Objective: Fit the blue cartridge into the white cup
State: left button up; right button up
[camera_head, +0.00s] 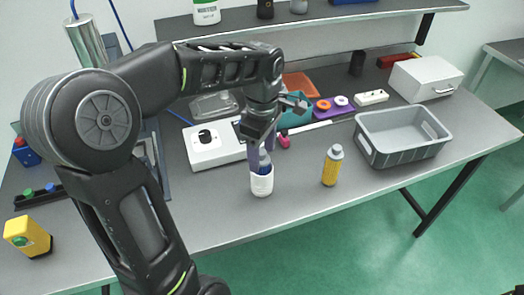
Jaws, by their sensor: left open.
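The white cup (262,184) stands upright near the front edge of the table, in the middle of the picture. The blue cartridge (265,167) stands upright in the mouth of the cup, with its lower part hidden by the cup wall. My left gripper (262,155) points down from above, its fingers on either side of the cartridge's upper end. The fingers are open, and I cannot tell whether they touch the cartridge. My right gripper is not in view.
A yellow bottle with a grey cap (332,167) stands right of the cup. A grey crate (402,151) is farther right. A white box with a black knob (213,148) lies behind left. The table front between cup and bottle is clear.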

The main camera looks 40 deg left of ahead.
pick_arm(q)
jog(key=shift+r+p, duration=0.6)
jog(key=shift+r, duration=0.25)
notch_tip(320, 180, up, 5)
jog(key=shift+f+b, duration=0.1)
jog(key=shift+b, duration=0.3)
notch_tip(320, 180, up, 7)
jog(key=p, duration=0.5)
jog(key=shift+f, duration=0.15)
